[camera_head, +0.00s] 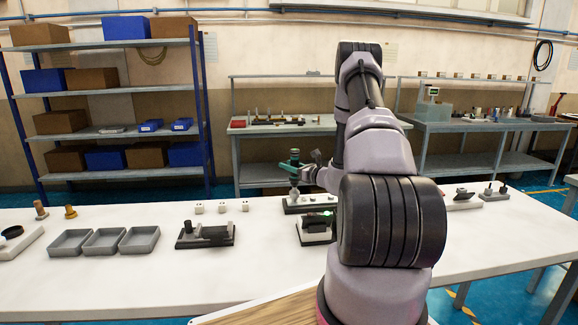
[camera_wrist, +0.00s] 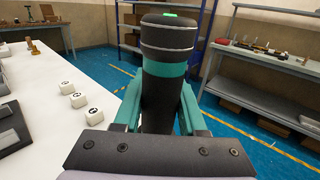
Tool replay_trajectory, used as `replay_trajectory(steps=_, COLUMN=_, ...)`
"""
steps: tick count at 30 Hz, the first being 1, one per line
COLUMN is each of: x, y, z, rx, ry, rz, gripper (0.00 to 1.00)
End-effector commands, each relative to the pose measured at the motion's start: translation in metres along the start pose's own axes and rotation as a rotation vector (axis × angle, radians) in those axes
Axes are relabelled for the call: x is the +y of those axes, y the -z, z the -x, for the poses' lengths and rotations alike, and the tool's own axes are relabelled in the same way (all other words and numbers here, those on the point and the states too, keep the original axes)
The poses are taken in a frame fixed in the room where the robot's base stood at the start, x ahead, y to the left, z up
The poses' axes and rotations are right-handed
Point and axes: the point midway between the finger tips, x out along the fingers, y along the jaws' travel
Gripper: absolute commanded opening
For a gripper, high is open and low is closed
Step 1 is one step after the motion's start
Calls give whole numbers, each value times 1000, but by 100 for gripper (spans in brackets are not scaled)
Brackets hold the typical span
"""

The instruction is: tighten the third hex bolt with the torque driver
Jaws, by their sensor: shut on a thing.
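My gripper (camera_head: 304,170) is shut on the torque driver (camera_head: 294,160), a black tool with a teal band. The driver stands roughly upright above a dark fixture (camera_head: 290,208) near the far edge of the white table. In the wrist view the driver (camera_wrist: 167,85) fills the middle, with a small green light on top and teal fingers (camera_wrist: 160,108) on both sides. The hex bolts cannot be made out. The driver's lower end is hidden in the wrist view, and I cannot tell whether it touches a bolt.
Three white numbered cubes (camera_head: 222,207) stand left of the fixture. A second fixture (camera_head: 316,230) sits in front of it. Three grey trays (camera_head: 104,241) and a black-topped fixture (camera_head: 206,234) lie further left. The near table middle is clear.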

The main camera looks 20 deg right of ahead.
Motion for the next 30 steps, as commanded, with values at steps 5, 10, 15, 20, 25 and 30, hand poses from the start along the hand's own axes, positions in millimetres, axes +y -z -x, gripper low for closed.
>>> replay_trajectory(steps=5, x=0, y=2, z=0, rx=-2, ry=0, rz=0, gripper=0)
replay_trajectory(steps=10, x=0, y=4, z=0, rx=-2, ry=0, rz=0, gripper=0)
replay_trajectory(steps=15, x=0, y=7, z=0, rx=-2, ry=0, rz=-1, gripper=0)
replay_trajectory(steps=20, x=0, y=9, z=0, rx=-1, ry=0, rz=-1, gripper=0)
replay_trajectory(steps=25, x=0, y=11, z=0, rx=-1, ry=0, rz=-1, gripper=0)
replay_trajectory(steps=30, x=0, y=12, z=0, rx=-1, ry=0, rz=-1, gripper=0)
